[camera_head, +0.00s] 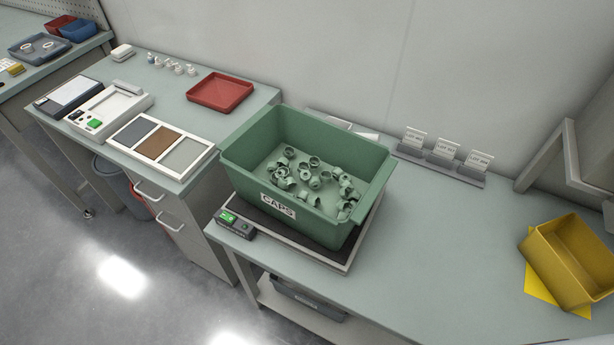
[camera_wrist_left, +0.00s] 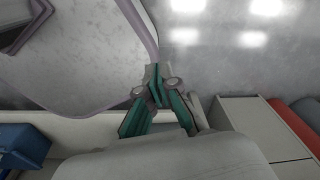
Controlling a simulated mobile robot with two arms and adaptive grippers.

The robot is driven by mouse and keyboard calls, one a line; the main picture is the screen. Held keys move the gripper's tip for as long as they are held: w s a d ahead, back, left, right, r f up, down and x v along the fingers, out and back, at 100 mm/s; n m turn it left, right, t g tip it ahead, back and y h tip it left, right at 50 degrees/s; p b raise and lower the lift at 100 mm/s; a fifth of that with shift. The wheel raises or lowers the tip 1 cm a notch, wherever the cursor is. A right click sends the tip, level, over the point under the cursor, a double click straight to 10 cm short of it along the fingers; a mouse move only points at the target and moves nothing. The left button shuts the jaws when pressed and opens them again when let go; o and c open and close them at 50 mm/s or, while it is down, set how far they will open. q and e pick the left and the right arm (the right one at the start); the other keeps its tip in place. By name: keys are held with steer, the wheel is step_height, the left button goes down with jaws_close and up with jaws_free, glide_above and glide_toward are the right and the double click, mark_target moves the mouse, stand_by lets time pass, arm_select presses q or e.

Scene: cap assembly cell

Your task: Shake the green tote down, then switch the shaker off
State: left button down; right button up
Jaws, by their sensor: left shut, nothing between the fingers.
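The green tote (camera_head: 243,167) labelled CAPS stands upright on the shaker's dark plate (camera_head: 263,222) in the head view. Several grey-green caps (camera_head: 315,182) lie loosely in it, heaped toward its middle and right. The shaker's control box (camera_head: 236,224) is at the plate's front left corner, with a lit green part and a dark part beside it. In the left wrist view my left gripper (camera_wrist_left: 157,82) is shut and empty, above the floor and away from the tote. Neither gripper shows in the head view.
A yellow bin (camera_head: 571,262) lies at the right end of the bench. A red tray (camera_head: 220,92), a three-panel tray (camera_head: 160,143) and a device with a green button (camera_head: 108,109) are on the left counter.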

arm_select(q)
steer(key=w+a+r+t, duration=0.2)
steer(key=w+a+r, duration=0.2)
steer(key=w, duration=0.6)
steer(key=w+a+r+t, duration=0.1)
steer(key=w+a+r, duration=0.3)
steer(key=w, duration=0.5)
steer(key=w+a+r+t, duration=0.2)
steer(key=w+r+t, duration=0.1)
steer(key=w+r, duration=1.2)
steer(key=w+d+r+m+t+h, duration=0.1)
steer(key=w+r, duration=0.2)
steer(key=r, duration=0.3)
steer(key=w+d+r, duration=0.2)
steer(key=r, duration=0.3)
steer(key=d+r+m+h, duration=0.1)
steer(key=d+r, duration=0.2)
steer(key=r, duration=0.5)
steer(key=s+d+r+m+h, duration=0.1)
steer(key=d+r, duration=0.3)
steer(key=r, duration=0.4)
steer(key=shift+s+d+r+m+h+p, duration=0.2)
steer(key=shift+d+m+h+p, duration=0.1)
steer(key=shift+m, duration=0.3)
